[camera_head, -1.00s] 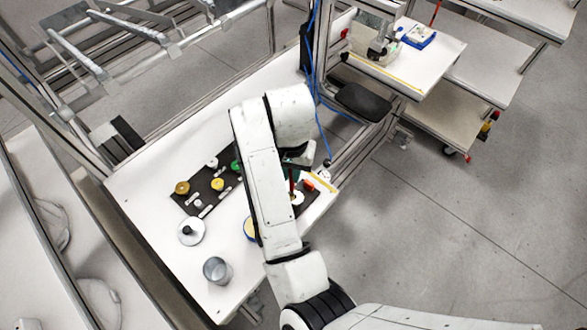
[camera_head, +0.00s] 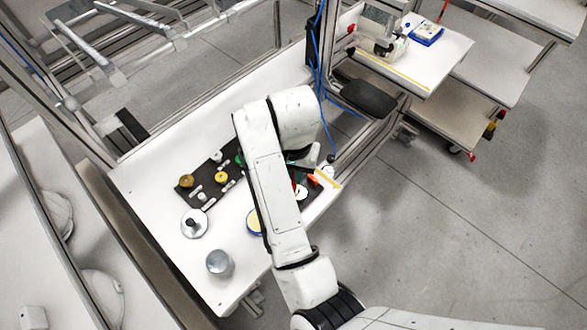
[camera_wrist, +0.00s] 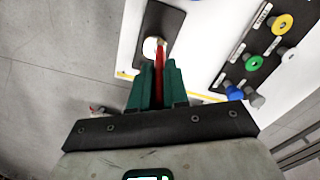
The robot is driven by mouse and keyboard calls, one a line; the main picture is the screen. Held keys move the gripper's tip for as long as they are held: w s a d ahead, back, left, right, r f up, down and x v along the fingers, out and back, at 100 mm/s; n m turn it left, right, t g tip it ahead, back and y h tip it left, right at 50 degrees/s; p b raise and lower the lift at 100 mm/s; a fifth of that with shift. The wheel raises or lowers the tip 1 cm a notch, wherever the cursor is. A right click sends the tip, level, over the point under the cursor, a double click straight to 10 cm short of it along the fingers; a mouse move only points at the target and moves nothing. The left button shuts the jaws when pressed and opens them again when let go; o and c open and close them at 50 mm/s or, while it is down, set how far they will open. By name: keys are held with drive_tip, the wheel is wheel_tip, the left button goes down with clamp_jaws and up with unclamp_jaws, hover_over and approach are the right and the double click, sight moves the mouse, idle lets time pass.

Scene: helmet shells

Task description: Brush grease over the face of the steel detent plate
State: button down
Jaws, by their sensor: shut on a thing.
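My gripper (camera_wrist: 158,68) is shut on a thin red handle (camera_wrist: 159,78), likely the brush, between its green fingers. The handle's far end lies in front of a white round piece (camera_wrist: 150,46) on a dark pad (camera_wrist: 172,22); I cannot tell whether they touch. In the head view my arm covers most of this spot, and only a bit of the red handle shows. A pale round metal plate with a dark knob (camera_head: 193,223) lies on the table. I cannot tell which round piece is the steel detent plate. A yellow-topped, blue-rimmed tin (camera_head: 254,221) is partly behind my arm.
The white table (camera_head: 165,165) bears a dark board (camera_head: 208,172) with several coloured knobs, including a green one (camera_wrist: 253,63) and a blue one (camera_wrist: 234,93). A grey metal cup (camera_head: 219,263) stands near the front edge. An orange piece (camera_head: 313,180) lies right of my arm.

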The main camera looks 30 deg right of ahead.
drive_tip(key=shift+s+d, duration=0.25)
drive_tip(key=shift+s, duration=0.3)
drive_tip(key=shift+s+d+f, duration=0.1)
drive_tip(key=shift+d, duration=0.55)
wheel_tip(320, 180, up, 7)
idle(1.1)
idle(0.8)
drive_tip(key=shift+f+b, duration=1.35)
drive_tip(key=shift+f, duration=0.55)
drive_tip(key=shift+f+b, duration=1.1)
drive_tip(key=shift+f, duration=0.45)
